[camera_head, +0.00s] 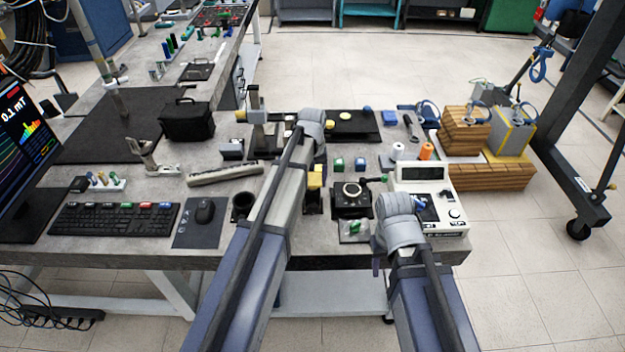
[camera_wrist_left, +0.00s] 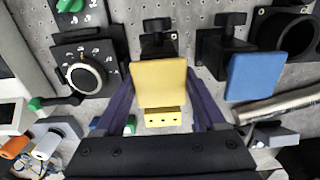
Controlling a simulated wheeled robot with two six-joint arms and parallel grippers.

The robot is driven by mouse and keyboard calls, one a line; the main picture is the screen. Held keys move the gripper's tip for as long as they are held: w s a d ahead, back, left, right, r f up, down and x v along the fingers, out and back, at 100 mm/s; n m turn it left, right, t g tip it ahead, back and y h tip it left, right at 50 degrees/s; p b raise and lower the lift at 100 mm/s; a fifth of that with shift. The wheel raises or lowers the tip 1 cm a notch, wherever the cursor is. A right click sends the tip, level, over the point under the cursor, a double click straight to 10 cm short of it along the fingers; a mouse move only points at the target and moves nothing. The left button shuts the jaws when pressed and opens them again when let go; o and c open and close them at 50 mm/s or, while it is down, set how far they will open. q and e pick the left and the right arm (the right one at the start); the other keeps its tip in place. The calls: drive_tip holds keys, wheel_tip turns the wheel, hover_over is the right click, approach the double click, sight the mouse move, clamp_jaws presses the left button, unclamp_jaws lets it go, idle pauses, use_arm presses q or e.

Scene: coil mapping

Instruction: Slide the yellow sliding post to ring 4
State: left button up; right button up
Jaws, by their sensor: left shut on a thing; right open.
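The yellow sliding post (camera_wrist_left: 159,82) has a flat yellow top and a yellow block with dark holes below it. My left gripper (camera_wrist_left: 158,92) is shut on it, one dark finger on each side. In the head view yellow parts of the post (camera_head: 315,179) show just beside my left wrist (camera_head: 312,128), which hides the fingers. A blue-topped post (camera_wrist_left: 256,76) stands to the right in the wrist view, apart from the grip. My right gripper (camera_head: 398,215) is open near the white instrument, its fingertips mostly hidden. I cannot make out which ring is ring 4.
A black dial box (camera_head: 351,194) stands right of the yellow post. A white instrument (camera_head: 432,200) is at the bench's right end. A black cup (camera_head: 242,206), mouse (camera_head: 205,211) and keyboard (camera_head: 115,218) lie left of my left arm. A black case (camera_head: 187,121) stands farther back.

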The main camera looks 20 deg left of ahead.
sight(313, 178)
use_arm(q)
clamp_jaws()
drive_tip(key=shift+r, duration=0.1)
wheel_tip(313, 178, up, 4)
drive_tip(key=p, duration=0.4)
drive_tip(key=o, duration=1.5)
unclamp_jaws()
drive_tip(key=shift+o, duration=0.2)
